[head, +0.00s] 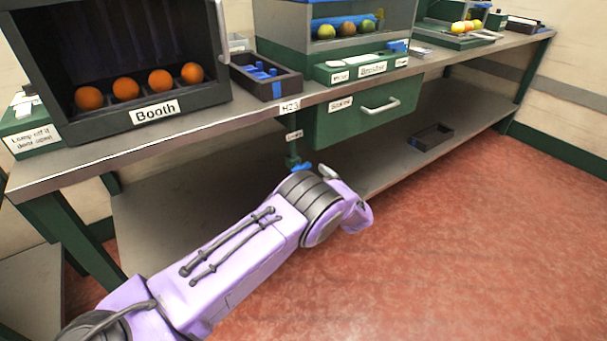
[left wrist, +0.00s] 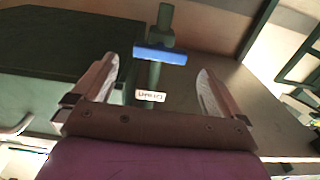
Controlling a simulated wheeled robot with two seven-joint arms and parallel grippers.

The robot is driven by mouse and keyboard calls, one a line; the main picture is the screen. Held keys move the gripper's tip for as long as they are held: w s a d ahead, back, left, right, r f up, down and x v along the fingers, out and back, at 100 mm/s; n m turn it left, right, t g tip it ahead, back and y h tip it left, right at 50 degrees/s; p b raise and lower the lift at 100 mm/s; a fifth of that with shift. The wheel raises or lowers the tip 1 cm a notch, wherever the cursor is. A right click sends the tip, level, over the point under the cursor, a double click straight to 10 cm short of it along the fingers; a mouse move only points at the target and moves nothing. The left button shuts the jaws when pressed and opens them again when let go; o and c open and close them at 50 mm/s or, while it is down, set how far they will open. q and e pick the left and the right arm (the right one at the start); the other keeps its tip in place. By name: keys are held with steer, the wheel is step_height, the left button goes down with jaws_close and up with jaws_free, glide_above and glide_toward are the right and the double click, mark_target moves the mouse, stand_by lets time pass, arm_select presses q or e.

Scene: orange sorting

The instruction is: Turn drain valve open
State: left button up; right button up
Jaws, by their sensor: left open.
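The drain valve (head: 292,150) is a green pipe hanging under the bench edge, with a blue handle (head: 301,168) near its lower end. In the left wrist view the blue handle (left wrist: 160,56) lies crosswise on the green pipe (left wrist: 165,18), above a small white label (left wrist: 150,96). My left gripper (left wrist: 157,72) is open, with one finger on each side of the pipe and handle. Both fingers look apart from the handle; the exact depth is hard to judge. In the head view my left gripper (head: 328,174) is mostly hidden behind its wrist. My right gripper is not in view.
A green drawer (head: 345,122) with a metal handle (head: 381,106) is right of the valve. The booth (head: 150,108) with several oranges and a dark tray (head: 270,78) stand on the bench (head: 100,158). A lower shelf (head: 400,165) holds a black tray (head: 431,137). Red floor is clear at right.

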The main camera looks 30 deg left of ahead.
arm_select(q)
steer(key=x, duration=0.4)
steer(key=shift+w+a, duration=0.15)
steer(key=shift+a, duration=0.1)
steer(key=c, duration=1)
steer(key=shift+b, duration=0.35)
steer(key=n+b, duration=0.2)
steer(key=n, duration=0.6)
steer(key=n+b, duration=0.3)
steer(key=n, duration=0.6)
steer(key=shift+s+f+n, duration=0.2)
steer(key=shift+f+n, duration=0.05)
steer(key=shift+n, duration=0.05)
